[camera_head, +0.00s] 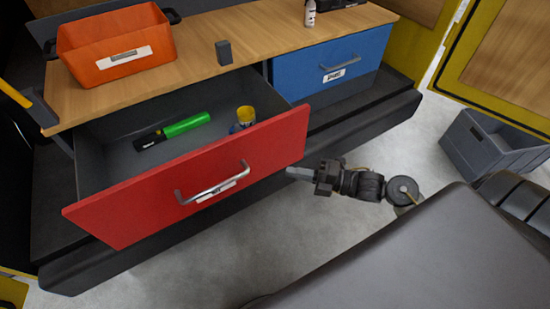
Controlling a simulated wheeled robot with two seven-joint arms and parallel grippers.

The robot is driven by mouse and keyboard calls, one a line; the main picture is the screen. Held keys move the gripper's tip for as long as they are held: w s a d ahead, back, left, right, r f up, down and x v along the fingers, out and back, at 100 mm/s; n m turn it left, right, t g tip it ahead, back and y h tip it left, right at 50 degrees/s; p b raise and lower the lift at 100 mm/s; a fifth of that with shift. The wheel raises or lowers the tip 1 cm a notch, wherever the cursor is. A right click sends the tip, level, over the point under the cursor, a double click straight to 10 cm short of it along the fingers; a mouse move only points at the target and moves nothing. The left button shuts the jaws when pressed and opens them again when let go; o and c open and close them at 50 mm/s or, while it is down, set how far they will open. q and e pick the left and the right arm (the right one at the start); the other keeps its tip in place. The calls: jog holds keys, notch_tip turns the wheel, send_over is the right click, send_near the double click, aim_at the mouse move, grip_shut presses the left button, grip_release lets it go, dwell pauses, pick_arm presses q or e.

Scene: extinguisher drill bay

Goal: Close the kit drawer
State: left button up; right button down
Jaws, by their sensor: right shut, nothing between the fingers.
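The kit drawer (120,205) has a red front and a grey handle above a small label, and it stands pulled well out from under the wooden worktop (190,62). Inside it lie a green and black cylinder (185,125) and a small blue can with a yellow top (245,115). My right gripper (290,172) is shut and empty, close to the right end of the red front. I cannot tell whether it touches the front. My left gripper is not in view.
A blue drawer (300,72) beside the red one is shut. On the worktop stand an orange bin (115,45), a small dark block (224,52) and a white bottle (310,14). A grey crate (490,145) is on the floor at right.

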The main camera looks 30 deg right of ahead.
aim_at(261, 158)
jog(key=w+a, duration=0.1)
jog(key=w, duration=0.1)
jog(key=w+a, duration=0.1)
jog(key=w+a+p, duration=0.1)
jog(key=w, duration=0.1)
jog(key=shift+w, duration=0.7)
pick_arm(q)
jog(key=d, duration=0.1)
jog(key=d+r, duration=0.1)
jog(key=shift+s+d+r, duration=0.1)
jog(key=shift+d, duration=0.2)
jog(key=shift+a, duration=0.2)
